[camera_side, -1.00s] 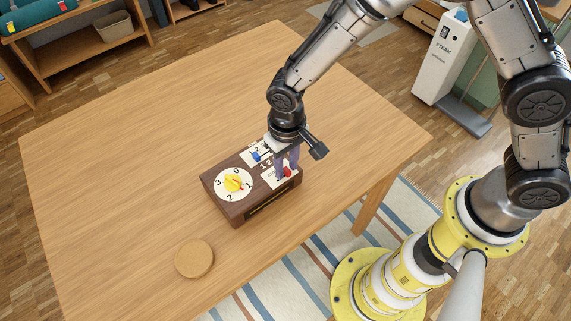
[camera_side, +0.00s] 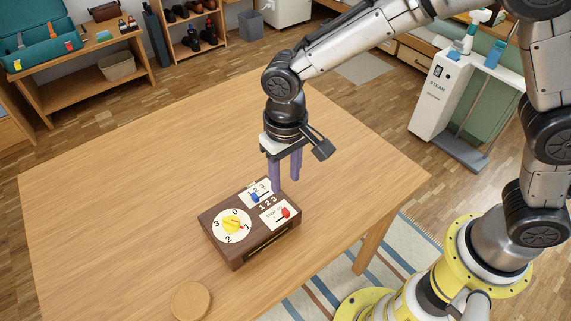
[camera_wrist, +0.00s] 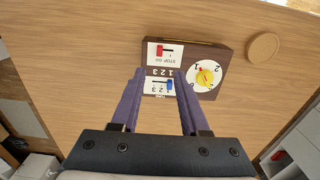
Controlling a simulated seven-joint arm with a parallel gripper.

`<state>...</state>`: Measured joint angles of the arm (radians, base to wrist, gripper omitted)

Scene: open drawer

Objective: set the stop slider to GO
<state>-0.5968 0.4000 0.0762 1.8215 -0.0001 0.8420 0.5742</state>
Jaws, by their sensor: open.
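The dark brown box (camera_side: 235,257) lies on the table, with the white STOP GO panel (camera_side: 268,218) on its top. The red slider knob (camera_side: 286,211) stands at the right end of its slot in the side view, on the side of the word GO. The red knob also shows in the wrist view (camera_wrist: 163,50), toward the left end of the slot. My gripper (camera_side: 285,183) is open and empty, with its purple fingers above the box's back edge, apart from the red knob. Its fingers also show in the wrist view (camera_wrist: 160,75).
A blue slider (camera_side: 255,198) on a 1 2 3 panel lies close to my fingers. A yellow dial (camera_side: 232,226) sits on the box's left part. A round cork mat (camera_side: 190,301) lies at the front. The table's left and back are clear.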

